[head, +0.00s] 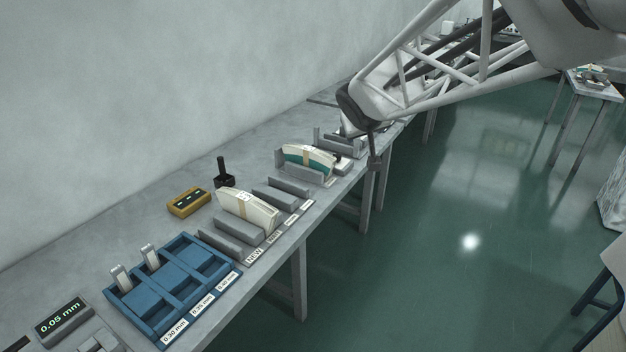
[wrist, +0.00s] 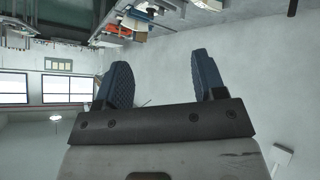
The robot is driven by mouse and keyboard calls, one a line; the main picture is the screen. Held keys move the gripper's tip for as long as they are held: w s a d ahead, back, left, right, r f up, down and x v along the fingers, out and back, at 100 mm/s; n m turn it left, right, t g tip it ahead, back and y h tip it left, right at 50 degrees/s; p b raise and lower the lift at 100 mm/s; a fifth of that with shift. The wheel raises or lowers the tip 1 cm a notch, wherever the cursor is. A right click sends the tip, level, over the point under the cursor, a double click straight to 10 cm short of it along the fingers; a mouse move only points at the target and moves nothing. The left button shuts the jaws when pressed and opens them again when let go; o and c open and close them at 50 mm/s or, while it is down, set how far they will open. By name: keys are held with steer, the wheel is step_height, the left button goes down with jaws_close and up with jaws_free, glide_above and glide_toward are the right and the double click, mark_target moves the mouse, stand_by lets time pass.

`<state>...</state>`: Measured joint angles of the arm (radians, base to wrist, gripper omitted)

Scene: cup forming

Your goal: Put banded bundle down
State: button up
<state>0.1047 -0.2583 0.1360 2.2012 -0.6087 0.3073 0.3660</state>
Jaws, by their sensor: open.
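A cream banded bundle (head: 236,206) with a tan band stands on edge between grey dividers near the label NEW in the head view. A second banded bundle (head: 293,159), white and teal with a tan band, stands in another grey holder farther along the bench. I cannot tell which one the task means. My gripper (wrist: 163,80) is open in the wrist view, its two dark blue ridged fingers apart with nothing between them. In the head view my arm reaches over the far part of the bench, and I cannot make out the fingers there.
The long grey bench (head: 120,240) runs along the wall. A blue tray (head: 172,281) with labelled compartments, a yellow box (head: 189,202), a black stand (head: 224,176) and a 0.05 mm display (head: 62,315) sit on it. Some grey holder slots between the bundles look empty. Green floor lies right.

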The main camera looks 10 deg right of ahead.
steer(key=s+a+f+g+y, duration=0.1)
steer(key=s+a+f+g, duration=0.1)
steer(key=s, duration=0.8)
steer(key=s+a+f+g+y, duration=0.1)
steer(key=s+a, duration=0.3)
steer(key=s, duration=0.7)
steer(key=s+a+f+g+y, duration=0.1)
steer(key=s+a+f+g, duration=0.2)
steer(key=s, duration=0.7)
steer(key=shift+s+f+m, duration=0.2)
steer(key=shift+f+m, duration=0.1)
steer(key=shift+f, duration=0.25)
steer(key=shift+w, duration=0.1)
